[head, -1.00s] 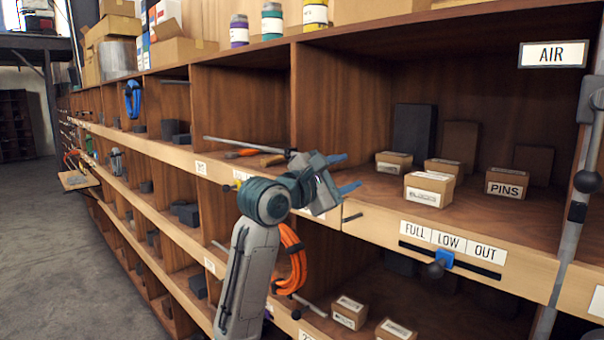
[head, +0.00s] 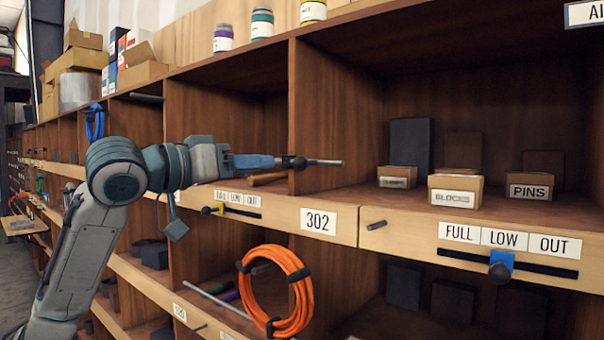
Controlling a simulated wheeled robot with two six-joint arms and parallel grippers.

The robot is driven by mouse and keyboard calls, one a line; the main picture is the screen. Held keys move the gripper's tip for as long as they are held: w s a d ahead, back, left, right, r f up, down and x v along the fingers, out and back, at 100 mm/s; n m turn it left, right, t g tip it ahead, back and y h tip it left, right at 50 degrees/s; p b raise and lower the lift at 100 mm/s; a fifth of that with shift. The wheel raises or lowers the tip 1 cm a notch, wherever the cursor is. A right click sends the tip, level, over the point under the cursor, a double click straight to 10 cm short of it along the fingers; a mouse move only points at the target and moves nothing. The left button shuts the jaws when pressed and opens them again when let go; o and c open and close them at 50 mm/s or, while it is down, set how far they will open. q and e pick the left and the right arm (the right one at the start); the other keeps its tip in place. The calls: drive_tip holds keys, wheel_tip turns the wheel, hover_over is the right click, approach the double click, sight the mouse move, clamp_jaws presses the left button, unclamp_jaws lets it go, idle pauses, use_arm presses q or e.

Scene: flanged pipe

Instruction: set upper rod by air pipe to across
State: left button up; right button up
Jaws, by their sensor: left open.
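The air pipe and its upper rod are out of view; only part of the AIR sign (head: 588,13) shows at the upper right edge. My left gripper (head: 268,162) is open, seen nearly edge-on in front of the shelf divider, pointing right. A thin grey rod (head: 325,162) with a dark ball at its left end shows right at the fingertips. I cannot tell whether the ball is between the fingers or behind them. My right gripper is not in view.
An orange cable coil (head: 303,290) hangs below the 302 label (head: 318,221). A peg (head: 376,225) and a blue slider (head: 501,264) stick out of the shelf front. Small boxes, one marked PINS (head: 529,187), stand on the shelf at right.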

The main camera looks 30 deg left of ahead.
sight(295, 161)
use_arm(q)
drive_tip(key=p+x, duration=0.1)
drive_tip(key=x, duration=0.1)
drive_tip(key=p+x, duration=0.2)
drive_tip(key=x, duration=0.1)
drive_tip(key=shift+d+r, duration=0.2)
drive_tip(key=shift+r, duration=0.05)
drive_tip(key=p+x, duration=0.2)
drive_tip(key=x, duration=0.2)
drive_tip(key=shift+w+f, duration=0.1)
drive_tip(key=shift+w, duration=0.15)
drive_tip(key=shift+w+d+f+p, duration=0.15)
drive_tip(key=shift+w+p, duration=0.35)
drive_tip(key=shift+w, duration=0.15)
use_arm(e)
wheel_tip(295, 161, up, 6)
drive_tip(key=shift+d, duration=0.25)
use_arm(q)
clamp_jaws()
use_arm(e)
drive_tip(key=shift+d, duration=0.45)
